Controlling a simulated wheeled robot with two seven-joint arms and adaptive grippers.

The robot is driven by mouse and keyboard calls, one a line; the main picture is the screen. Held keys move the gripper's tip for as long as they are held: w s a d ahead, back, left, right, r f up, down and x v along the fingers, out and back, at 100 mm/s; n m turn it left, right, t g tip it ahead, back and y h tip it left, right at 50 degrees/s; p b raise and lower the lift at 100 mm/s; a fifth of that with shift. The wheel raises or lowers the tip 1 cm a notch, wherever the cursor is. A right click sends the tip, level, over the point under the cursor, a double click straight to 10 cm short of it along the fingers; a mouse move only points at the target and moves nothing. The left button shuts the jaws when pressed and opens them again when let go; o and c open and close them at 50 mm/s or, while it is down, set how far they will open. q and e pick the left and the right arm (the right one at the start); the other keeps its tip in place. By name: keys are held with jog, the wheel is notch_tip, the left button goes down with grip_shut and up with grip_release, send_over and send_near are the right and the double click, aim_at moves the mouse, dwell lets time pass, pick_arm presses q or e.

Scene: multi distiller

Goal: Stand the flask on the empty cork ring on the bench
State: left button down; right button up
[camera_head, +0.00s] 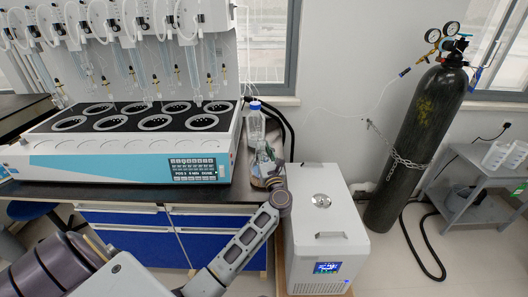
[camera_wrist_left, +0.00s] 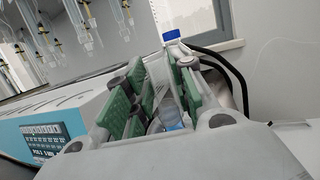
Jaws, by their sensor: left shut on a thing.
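The clear glass flask (camera_head: 261,165) is at the right end of the dark bench, just in front of a blue-capped bottle. My left gripper (camera_head: 272,177) reaches it from the front right. In the left wrist view the green-padded fingers (camera_wrist_left: 160,95) are shut on the flask (camera_wrist_left: 158,72), whose clear glass shows between them. The arm and fingers hide much of the flask's lower part. I cannot clearly make out the cork ring, nor tell whether the flask's base touches anything. My right gripper is not in view.
The blue-capped bottle (camera_head: 256,126) stands close behind the flask; its cap shows in the left wrist view (camera_wrist_left: 171,36). The multi-position distiller (camera_head: 130,165) fills the bench to the left. A white chiller (camera_head: 322,235) stands right of the bench, then a chained gas cylinder (camera_head: 418,140).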

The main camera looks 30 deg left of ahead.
pick_arm(q)
jog(key=c, duration=1.1)
grip_release()
jog(key=shift+s+d, duration=0.15)
jog(key=shift+v, duration=5.85)
